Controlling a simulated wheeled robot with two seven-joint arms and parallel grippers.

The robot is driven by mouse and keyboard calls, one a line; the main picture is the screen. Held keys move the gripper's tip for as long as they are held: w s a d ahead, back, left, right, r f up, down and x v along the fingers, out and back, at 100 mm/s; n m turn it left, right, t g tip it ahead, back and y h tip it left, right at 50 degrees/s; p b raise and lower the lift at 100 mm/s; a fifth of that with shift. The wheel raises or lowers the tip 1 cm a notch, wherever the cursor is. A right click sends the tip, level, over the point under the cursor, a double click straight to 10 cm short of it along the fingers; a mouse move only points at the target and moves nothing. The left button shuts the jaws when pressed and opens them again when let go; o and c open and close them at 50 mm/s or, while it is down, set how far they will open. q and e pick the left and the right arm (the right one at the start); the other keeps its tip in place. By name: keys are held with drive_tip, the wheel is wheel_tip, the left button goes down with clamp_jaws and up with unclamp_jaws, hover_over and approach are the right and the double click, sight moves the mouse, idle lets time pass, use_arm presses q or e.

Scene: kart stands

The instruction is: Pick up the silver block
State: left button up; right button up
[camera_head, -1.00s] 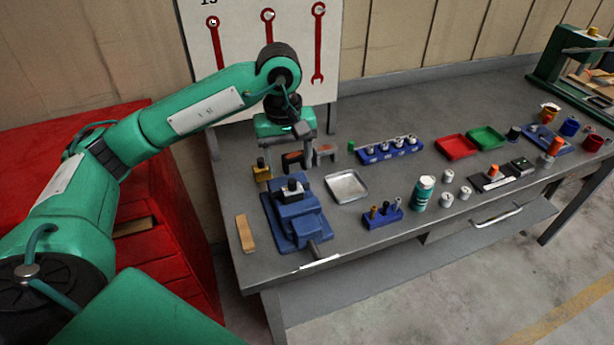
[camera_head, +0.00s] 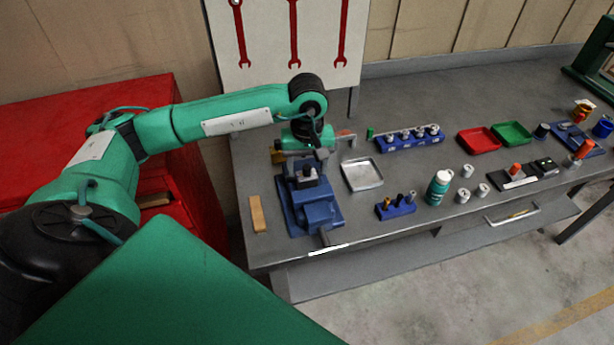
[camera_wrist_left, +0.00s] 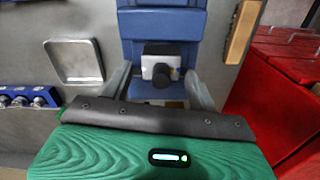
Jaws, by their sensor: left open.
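The silver block (camera_head: 308,175) sits in the jaws of the blue vise (camera_head: 318,215) near the left end of the workbench. In the left wrist view the silver block (camera_wrist_left: 160,62) has a dark round knob on its near side. My left gripper (camera_head: 306,168) is just above and behind the vise. In the left wrist view its two grey fingers (camera_wrist_left: 160,88) are spread, one on each side of the block, with a gap to it. They hold nothing. The head view hides most of the fingers. My right gripper does not show.
A metal tray (camera_head: 362,174) lies right of the vise, and a wooden bar (camera_head: 257,214) lies left of it. A blue socket rack (camera_head: 408,139) and a small blue holder (camera_head: 396,207) stand further right. A red cabinet (camera_head: 190,180) stands left of the bench.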

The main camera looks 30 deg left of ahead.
sight(307, 175)
use_arm(q)
wheel_tip(307, 175, down, 3)
drive_tip(key=shift+s+f+p, duration=0.1)
drive_tip(key=shift+p, duration=0.45)
drive_tip(key=shift+f, duration=0.2)
drive_tip(key=c, duration=0.9)
drive_tip(key=shift+c, duration=0.9)
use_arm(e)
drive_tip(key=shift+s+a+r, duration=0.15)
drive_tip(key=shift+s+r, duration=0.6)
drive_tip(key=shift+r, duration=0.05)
use_arm(q)
drive_tip(key=shift+r, duration=0.15)
